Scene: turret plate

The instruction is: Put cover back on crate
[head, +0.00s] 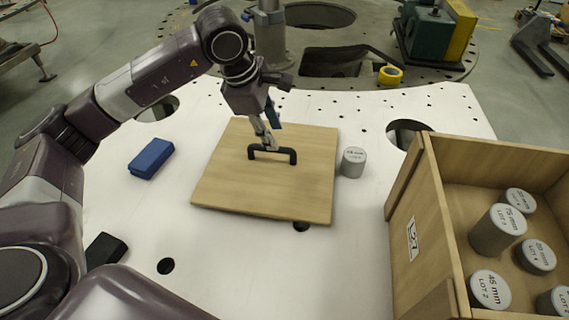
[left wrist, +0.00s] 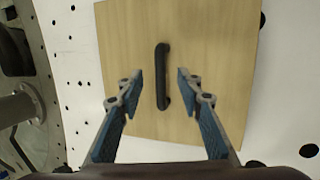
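The wooden cover (head: 235,185) lies flat on the white plate, with a black bar handle (head: 272,155) in its middle. In the left wrist view the cover (left wrist: 220,40) and its handle (left wrist: 162,78) also show. My left gripper (head: 267,138) is just over the handle, pointing down. In the left wrist view its two fingers are apart, one on each side of the handle (left wrist: 157,79), with gaps to it. The open wooden crate (head: 426,200) stands at the right with several grey labelled cylinders (head: 498,230) inside. My right gripper is not in view.
A grey cylinder (head: 353,162) stands close to the cover's right edge. A blue block (head: 151,158) lies left of the cover, and a black block (head: 105,250) lies nearer. A yellow tape roll (head: 390,75) sits behind. The plate has several holes; its front middle is clear.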

